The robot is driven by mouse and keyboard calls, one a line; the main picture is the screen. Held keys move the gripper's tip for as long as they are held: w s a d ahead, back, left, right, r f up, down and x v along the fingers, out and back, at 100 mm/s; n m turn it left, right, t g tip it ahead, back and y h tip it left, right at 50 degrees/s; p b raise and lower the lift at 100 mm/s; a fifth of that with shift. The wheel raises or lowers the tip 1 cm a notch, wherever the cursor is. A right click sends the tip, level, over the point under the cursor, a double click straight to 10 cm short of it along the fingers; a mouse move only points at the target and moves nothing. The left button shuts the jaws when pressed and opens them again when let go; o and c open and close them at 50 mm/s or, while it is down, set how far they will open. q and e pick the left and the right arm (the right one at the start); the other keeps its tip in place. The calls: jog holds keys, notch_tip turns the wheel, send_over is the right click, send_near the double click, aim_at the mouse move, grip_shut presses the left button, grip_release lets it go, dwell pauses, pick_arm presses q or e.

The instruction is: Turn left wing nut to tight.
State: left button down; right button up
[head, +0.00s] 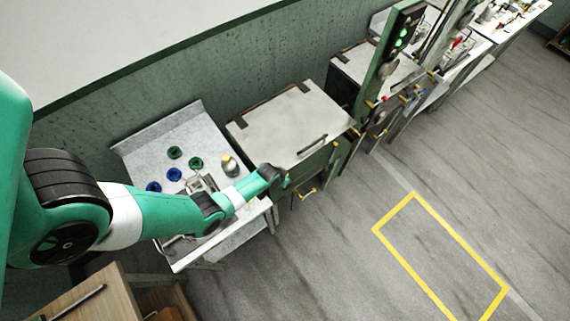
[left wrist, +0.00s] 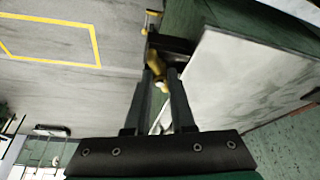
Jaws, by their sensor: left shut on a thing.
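The left wing nut (left wrist: 155,61) is brass-yellow and sits between the fingertips of my left gripper (left wrist: 160,76) in the left wrist view. The two dark fingers are closed around it, beside the front of a green cabinet with a pale top. Its exact angle is hard to tell. In the head view my left arm reaches over the marble table, and its wrist ends at the near side of the cabinet; the fingers are too small to make out there. My right gripper is in neither view.
The cabinet (head: 290,122) has a pale lid with a dark handle. The marble table (head: 150,135) holds green and blue round pieces and a brass-topped pot (head: 229,164). Open floor with a yellow outline (head: 400,209) lies right.

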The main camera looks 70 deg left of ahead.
pick_arm(q)
jog(key=m+h, duration=0.1)
jog(key=m, duration=0.1)
jog(key=m+h+b, duration=0.1)
jog(key=m, duration=0.2)
jog(key=shift+s+a+f+m+t, duration=0.15)
jog(key=shift+a+f+m+t, duration=0.05)
jog(key=shift+m+t, duration=0.1)
jog(key=m, duration=0.1)
jog(key=m+h, duration=0.1)
jog(key=m, duration=0.1)
jog(key=shift+a+r+m, duration=0.15)
jog(key=shift+m, duration=0.15)
jog(key=shift+w+m+h, duration=0.2)
jog(key=shift+m+h, duration=0.6)
jog(key=shift+m, duration=0.9)
jog(key=shift+c, duration=2.4)
grip_release()
jog(key=shift+r, duration=0.1)
